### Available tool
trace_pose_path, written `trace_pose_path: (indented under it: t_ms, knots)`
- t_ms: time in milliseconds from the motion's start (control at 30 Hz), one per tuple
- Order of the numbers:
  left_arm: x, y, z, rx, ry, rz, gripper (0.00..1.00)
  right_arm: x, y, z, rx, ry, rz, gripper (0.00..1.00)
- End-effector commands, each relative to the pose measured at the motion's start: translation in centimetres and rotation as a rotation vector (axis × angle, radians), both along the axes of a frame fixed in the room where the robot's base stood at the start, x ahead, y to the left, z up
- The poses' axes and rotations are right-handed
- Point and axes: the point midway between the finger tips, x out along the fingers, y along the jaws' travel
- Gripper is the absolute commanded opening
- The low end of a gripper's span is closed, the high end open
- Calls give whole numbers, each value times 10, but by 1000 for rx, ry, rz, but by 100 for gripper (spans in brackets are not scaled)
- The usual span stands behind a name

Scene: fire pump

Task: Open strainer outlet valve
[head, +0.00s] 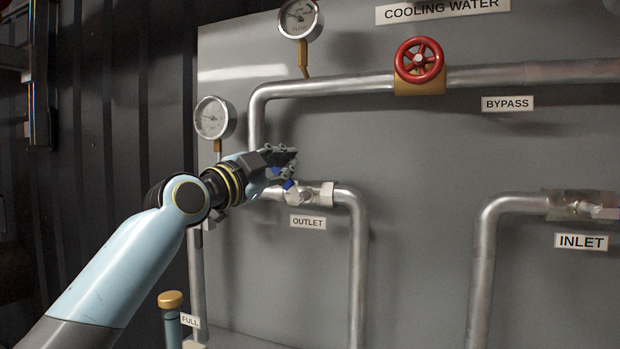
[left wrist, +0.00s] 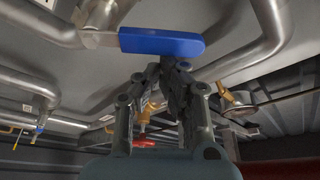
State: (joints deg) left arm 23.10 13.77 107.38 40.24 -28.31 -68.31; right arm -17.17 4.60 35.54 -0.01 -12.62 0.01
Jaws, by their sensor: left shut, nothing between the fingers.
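The outlet valve (head: 312,193) is a metal body in the pipe above the OUTLET label (head: 307,222). Its blue lever (head: 289,184) shows only in part in the head view, behind my left gripper (head: 290,163). In the left wrist view the blue lever (left wrist: 162,42) lies across the picture, its metal pivot at its left. My left gripper (left wrist: 172,64) is shut and empty, with its fingertips close beside the lever's edge. I cannot tell whether they touch it. My right gripper is in neither view.
A bypass pipe with a red handwheel (head: 419,60) runs above. Gauges (head: 214,117) and (head: 300,17) stand near the arm. The INLET valve (head: 583,205) is at the right. A brass-capped post (head: 171,300) stands below my arm. Open panel lies between the outlet and inlet pipes.

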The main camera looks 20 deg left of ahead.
Motion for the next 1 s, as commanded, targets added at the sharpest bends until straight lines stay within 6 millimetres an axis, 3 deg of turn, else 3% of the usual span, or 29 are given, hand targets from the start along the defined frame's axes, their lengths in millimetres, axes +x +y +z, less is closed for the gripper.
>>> trace_pose_path:
  t_ms: [667,1000]
  knots:
    - [1,36,-23,-619,22,1,0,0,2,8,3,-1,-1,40]
    - [2,44,-36,-619,22,1,0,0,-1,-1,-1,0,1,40]
